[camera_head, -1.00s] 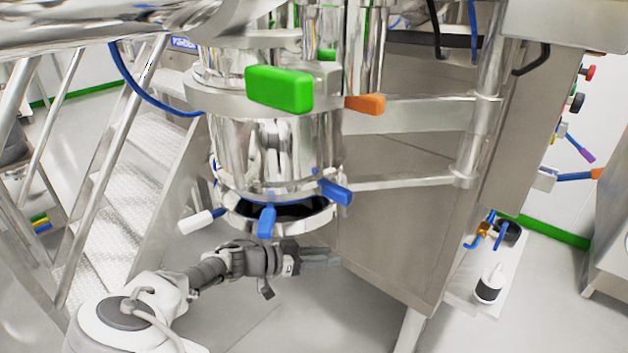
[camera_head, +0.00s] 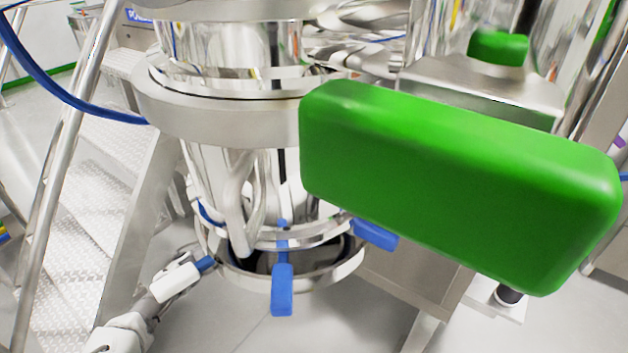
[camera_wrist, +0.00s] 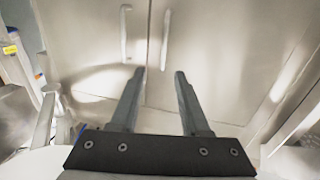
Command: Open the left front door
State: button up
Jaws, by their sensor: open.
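In the wrist view, a brushed-steel front has two doors side by side with a thin upright seam between them. The left door (camera_wrist: 85,50) carries a vertical bar handle (camera_wrist: 124,33). The right door (camera_wrist: 220,60) carries a similar handle (camera_wrist: 165,40) just right of the seam. Both doors look shut. My gripper (camera_wrist: 158,71) is open and empty, its two dark fingers pointing at the doors, below the handles and across the seam. The gap to the steel is hard to judge.
A large green block (camera_head: 455,185) fills the head view's right half. A shiny steel vessel (camera_head: 235,110) with blue levers (camera_head: 282,290) stands at the middle. Metal stairs with a rail (camera_head: 60,160) are at left. Grey floor shows at the bottom.

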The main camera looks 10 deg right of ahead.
jog(key=x, duration=0.5)
jog(key=b+x, duration=0.1)
jog(key=x, duration=0.5)
jog(key=w+b+x, duration=0.1)
jog(key=x, duration=0.5)
jog(key=shift+a+r, duration=0.15)
jog(key=shift+c, duration=0.2)
grip_shut()
dwell(0.7)
